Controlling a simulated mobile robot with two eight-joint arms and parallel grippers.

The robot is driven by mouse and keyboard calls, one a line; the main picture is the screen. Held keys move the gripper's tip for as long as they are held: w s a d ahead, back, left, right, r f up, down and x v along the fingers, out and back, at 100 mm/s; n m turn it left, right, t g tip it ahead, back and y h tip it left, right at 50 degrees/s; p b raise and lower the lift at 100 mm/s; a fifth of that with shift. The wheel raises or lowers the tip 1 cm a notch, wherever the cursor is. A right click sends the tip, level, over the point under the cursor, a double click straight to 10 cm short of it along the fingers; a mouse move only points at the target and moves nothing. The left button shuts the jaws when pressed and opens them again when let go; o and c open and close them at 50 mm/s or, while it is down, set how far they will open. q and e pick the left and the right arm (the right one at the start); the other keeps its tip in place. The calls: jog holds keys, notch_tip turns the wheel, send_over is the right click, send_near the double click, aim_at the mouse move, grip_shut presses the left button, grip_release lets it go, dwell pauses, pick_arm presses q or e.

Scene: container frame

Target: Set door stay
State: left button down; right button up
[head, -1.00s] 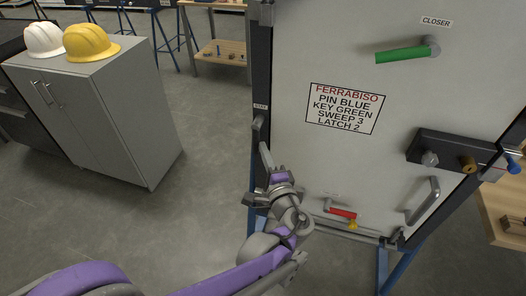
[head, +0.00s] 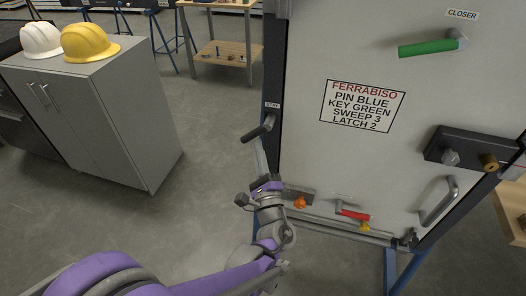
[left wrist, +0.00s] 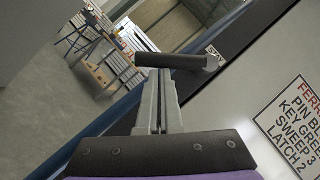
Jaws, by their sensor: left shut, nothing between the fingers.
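The stay (head: 258,130) is a dark lever on the left edge of the door frame, under a STAY label (head: 272,105). It sticks out to the left and slightly down. In the left wrist view the stay (left wrist: 175,61) lies across the picture just beyond my fingertips. My left gripper (head: 260,150) is shut and empty, its thin grey fingers pointing up at the stay from below. In the left wrist view the closed left fingers (left wrist: 160,85) end at the lever; I cannot tell whether they touch it. My right gripper is out of view.
The pale door panel (head: 310,160) bears a sign (head: 362,105), a green closer handle (head: 428,48), a dark latch box (head: 468,148), a grey pull handle (head: 438,200), a red lever (head: 353,213) and an orange knob (head: 300,202). A grey cabinet (head: 110,120) with helmets stands left, floor between.

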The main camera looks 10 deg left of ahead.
pick_arm(q)
jog(key=shift+a+r+p, duration=0.3)
jog(key=shift+a, duration=0.35)
jog(key=shift+a+r+p, duration=0.25)
jog(key=shift+a+r, duration=0.05)
jog(key=shift+a, duration=0.3)
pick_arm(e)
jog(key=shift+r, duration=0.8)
pick_arm(q)
jog(key=shift+a+r, duration=0.1)
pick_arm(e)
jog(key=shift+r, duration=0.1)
